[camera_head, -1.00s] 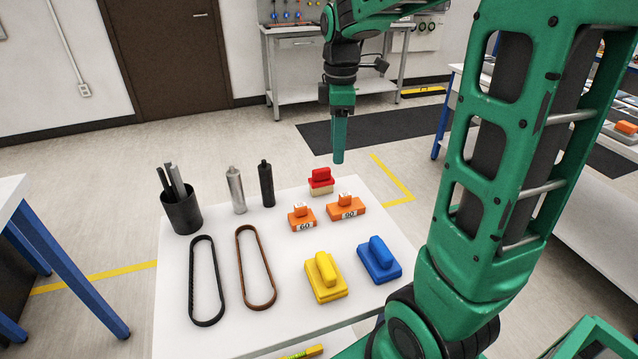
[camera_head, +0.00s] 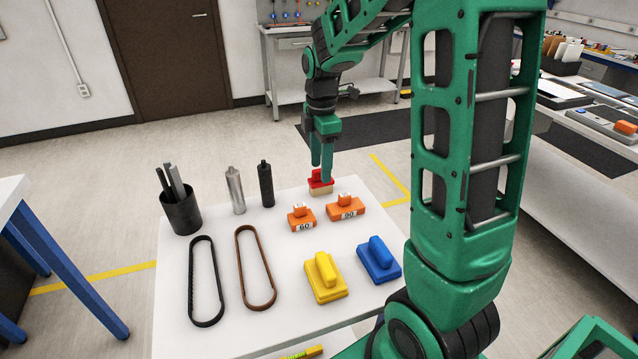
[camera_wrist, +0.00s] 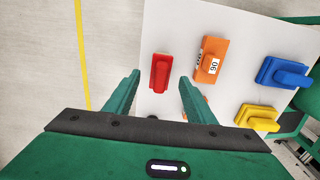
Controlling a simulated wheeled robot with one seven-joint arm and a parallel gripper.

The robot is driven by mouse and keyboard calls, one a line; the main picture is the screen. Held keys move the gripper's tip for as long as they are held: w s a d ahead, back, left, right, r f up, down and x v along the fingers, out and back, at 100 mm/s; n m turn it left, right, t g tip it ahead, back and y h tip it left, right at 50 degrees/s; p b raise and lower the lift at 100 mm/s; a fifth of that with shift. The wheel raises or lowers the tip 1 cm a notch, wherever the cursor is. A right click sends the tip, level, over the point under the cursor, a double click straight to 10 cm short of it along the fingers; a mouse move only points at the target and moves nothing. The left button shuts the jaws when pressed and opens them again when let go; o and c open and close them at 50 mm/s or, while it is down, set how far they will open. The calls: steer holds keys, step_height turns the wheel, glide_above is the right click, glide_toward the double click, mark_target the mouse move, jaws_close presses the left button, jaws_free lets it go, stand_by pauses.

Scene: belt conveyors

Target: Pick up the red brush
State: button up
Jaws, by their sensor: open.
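The red brush (camera_head: 320,186) has a red top with a handle and a pale lower part. It stands at the far edge of the white table (camera_head: 180,300). In the wrist view the red brush (camera_wrist: 160,72) lies ahead of the fingertips, between their lines. My gripper (camera_head: 321,172) is open and points down above the brush in the head view. Its fingers overlap the brush's top there, partly hiding it. In the wrist view my gripper (camera_wrist: 158,80) has nothing between its two spread fingers.
Orange blocks marked 60 (camera_head: 302,218) and 90 (camera_head: 346,207) stand close to the brush. A yellow brush (camera_head: 325,279) and a blue brush (camera_head: 379,260) are nearer. Two bottles, a black cup (camera_head: 181,214) and two belts occupy the table's left.

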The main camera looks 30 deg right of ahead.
steer(key=shift+f, duration=1.5)
steer(key=c, duration=1.2)
steer(key=shift+o, duration=0.2)
steer(key=shift+r, duration=0.15)
step_height(320, 180, up, 10)
steer(key=shift+f, duration=0.1)
steer(key=shift+o, duration=0.7)
